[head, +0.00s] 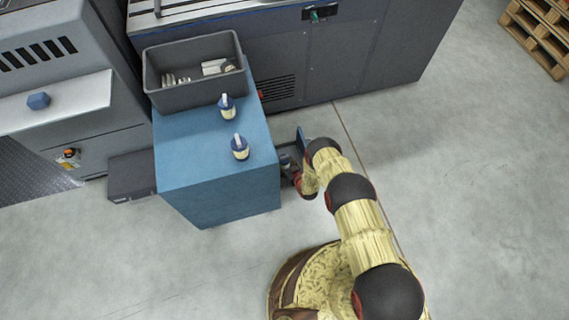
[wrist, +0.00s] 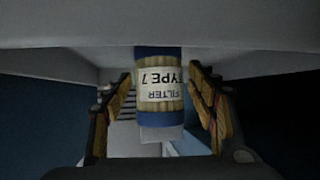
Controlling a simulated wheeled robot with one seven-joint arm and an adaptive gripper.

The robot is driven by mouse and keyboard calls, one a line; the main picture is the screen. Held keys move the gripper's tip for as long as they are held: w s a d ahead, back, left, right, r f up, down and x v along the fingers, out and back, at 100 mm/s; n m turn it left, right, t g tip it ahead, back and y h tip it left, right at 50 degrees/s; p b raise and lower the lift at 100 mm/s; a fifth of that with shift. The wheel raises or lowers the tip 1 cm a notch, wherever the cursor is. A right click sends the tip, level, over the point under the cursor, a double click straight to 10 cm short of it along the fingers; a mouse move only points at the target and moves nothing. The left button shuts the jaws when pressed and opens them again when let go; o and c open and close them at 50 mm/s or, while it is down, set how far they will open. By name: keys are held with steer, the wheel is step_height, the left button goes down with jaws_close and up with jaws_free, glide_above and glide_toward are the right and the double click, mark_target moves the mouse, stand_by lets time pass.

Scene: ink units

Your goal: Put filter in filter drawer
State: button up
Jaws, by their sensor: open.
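In the wrist view a filter (wrist: 159,88) stands between my fingers. My gripper (wrist: 160,108) is open, one finger on each side of the filter, with narrow gaps showing. In the head view my gripper (head: 290,170) is low at the right side of a blue cabinet (head: 221,185), partly hidden by my arm. A small blue panel (head: 302,138) stands out beside it. I cannot tell whether it belongs to the filter drawer.
A grey bin (head: 196,98) with pale items and two blue-and-white bottles (head: 227,108) (head: 240,147) stand on the cabinet. A dark box-like drawer (head: 132,175) juts out at its left. A pale ledge (wrist: 160,28) spans above the filter. Floor at right is clear; pallets (head: 540,35) lie beyond.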

steer(key=p+v, duration=0.5)
steer(key=v, duration=0.7)
steer(key=w+d+r+h, duration=0.1)
steer(key=w+d+r, duration=0.1)
steer(key=w+r, duration=0.8)
steer(key=w+d+r+h, duration=0.1)
steer(key=w+r, duration=0.6)
steer(key=r, duration=0.5)
steer(key=d+r+m+g+h, duration=0.1)
steer(key=d+r, duration=0.2)
steer(key=r, duration=1.2)
steer(key=d+r+m+g+h, duration=0.1)
steer(key=d+r+h, duration=0.15)
steer(key=r, duration=1.25)
steer(key=s+d+r+m+g, duration=0.1)
steer(key=s+d+r, duration=0.2)
steer(key=s+r, duration=0.75)
steer(key=s+d+r+m, duration=0.1)
steer(key=s+d+r, duration=0.1)
steer(key=s+r, duration=0.85)
steer(key=s+r+g, duration=0.1)
steer(key=s+r, duration=0.2)
steer(key=s, duration=0.9)
steer(key=s+r+m+g, duration=0.1)
steer(key=s+r, duration=0.2)
steer(key=s, duration=1)
steer(key=shift+d+r, duration=0.2)
steer(key=shift+d, duration=0.05)
steer(key=shift+r, duration=0.1)
